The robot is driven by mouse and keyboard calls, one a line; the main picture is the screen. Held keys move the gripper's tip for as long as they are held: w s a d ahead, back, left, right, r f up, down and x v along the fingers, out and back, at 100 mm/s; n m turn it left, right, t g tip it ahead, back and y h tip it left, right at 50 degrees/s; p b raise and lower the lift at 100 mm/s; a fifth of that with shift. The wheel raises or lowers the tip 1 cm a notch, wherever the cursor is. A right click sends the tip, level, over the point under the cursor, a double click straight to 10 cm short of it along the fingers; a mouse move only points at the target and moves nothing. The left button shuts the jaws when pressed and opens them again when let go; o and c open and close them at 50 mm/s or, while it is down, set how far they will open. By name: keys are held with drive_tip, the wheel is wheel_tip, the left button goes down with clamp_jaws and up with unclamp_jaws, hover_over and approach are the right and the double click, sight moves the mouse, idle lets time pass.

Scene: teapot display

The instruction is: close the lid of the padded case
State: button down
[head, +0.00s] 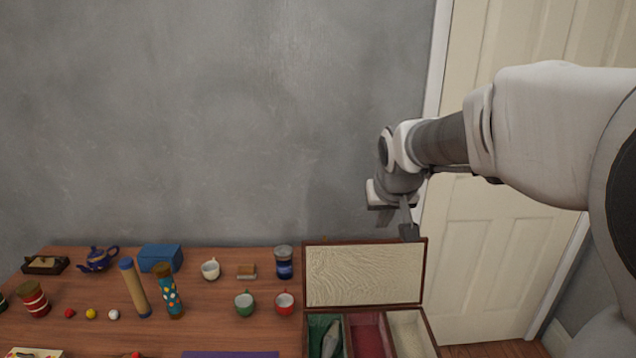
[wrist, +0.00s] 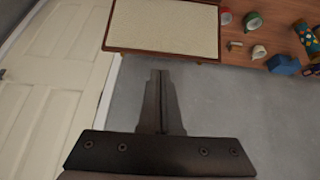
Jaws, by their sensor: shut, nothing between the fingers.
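The padded case (head: 433,340) stands at the right end of the table, with its lid (head: 364,273) raised upright at the back. The lid's inner side is cream padding in a dark wood frame. Green, red and cream compartments show in the case, and a grey object (head: 331,338) lies in the green one. My gripper (head: 409,232) is shut and empty, close to the lid's top edge near its right corner in the head view; I cannot tell if they touch. In the wrist view the closed fingers (wrist: 159,75) point toward the cream-padded lid (wrist: 165,25), with a gap between them in the picture.
Left of the case are a red cup (head: 284,303), a green cup (head: 244,304) and a blue jar (head: 284,262). Further left stand a patterned cylinder (head: 169,292) and a blue box (head: 160,257). A grey wall (head: 220,130) is behind, and a door (head: 480,260) is right.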

drive_tip(key=w+f, duration=0.5)
drive_tip(key=w, duration=0.3)
drive_tip(key=w+f, duration=0.5)
drive_tip(key=w, duration=0.3)
drive_tip(key=w+a+p+x, duration=0.1)
drive_tip(key=x, duration=0.9)
drive_tip(key=shift+t, duration=0.3)
drive_tip(key=shift+s+d+r, duration=0.15)
drive_tip(key=shift+s, duration=0.9)
drive_tip(key=shift+s+d+r, duration=0.15)
drive_tip(key=shift+s, duration=0.85)
drive_tip(key=shift+s+d, duration=0.1)
drive_tip(key=shift+s, duration=0.05)
